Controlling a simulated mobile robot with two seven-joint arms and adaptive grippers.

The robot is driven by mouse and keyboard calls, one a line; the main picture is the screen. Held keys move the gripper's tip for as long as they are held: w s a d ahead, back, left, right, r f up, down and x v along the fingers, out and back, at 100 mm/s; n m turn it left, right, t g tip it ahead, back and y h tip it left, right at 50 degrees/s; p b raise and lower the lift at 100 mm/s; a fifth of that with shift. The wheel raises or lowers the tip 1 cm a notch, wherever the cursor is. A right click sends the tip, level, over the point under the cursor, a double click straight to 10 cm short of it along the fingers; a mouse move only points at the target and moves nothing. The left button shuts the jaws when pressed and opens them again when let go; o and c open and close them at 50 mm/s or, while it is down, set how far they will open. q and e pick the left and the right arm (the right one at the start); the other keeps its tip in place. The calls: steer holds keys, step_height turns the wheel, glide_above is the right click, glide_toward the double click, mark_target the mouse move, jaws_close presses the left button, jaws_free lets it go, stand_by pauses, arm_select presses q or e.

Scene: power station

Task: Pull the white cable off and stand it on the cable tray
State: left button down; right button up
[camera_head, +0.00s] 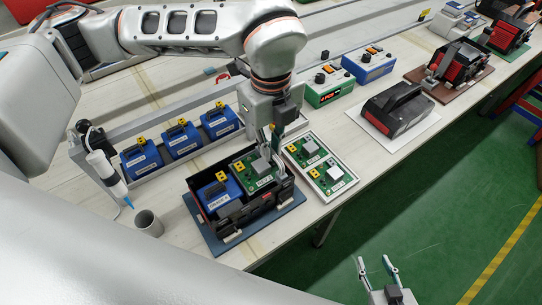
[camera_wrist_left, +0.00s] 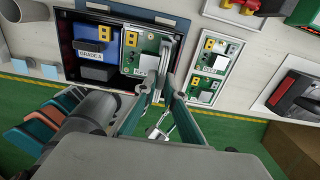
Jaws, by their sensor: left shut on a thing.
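I cannot make out a white cable in either view. My left gripper (camera_head: 274,143) reaches down at the right end of an open black case (camera_head: 240,216). It is shut on the edge of a green circuit board (camera_head: 258,176), which is in the case beside a blue block (camera_head: 218,193). In the left wrist view the fingers (camera_wrist_left: 161,92) close at the board's (camera_wrist_left: 138,52) near edge; the exact contact is partly hidden. My right gripper (camera_head: 377,263) is open and empty over the floor. No part is clearly a cable tray.
A white-framed tray (camera_head: 293,139) with two green boards lies right of the case. Several blue units (camera_head: 181,139) stand in a rack behind. A grey cup (camera_head: 148,222) and a white dispenser (camera_head: 103,166) stand left. A black-red device (camera_head: 397,108) sits on a white mat.

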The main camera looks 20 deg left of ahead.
arm_select(q)
steer(key=shift+r, duration=0.25)
steer(key=shift+r+p, duration=1.4)
steer(key=shift+r, duration=1.25)
steer(key=shift+r+p, duration=0.5)
steer(key=shift+r, duration=0.75)
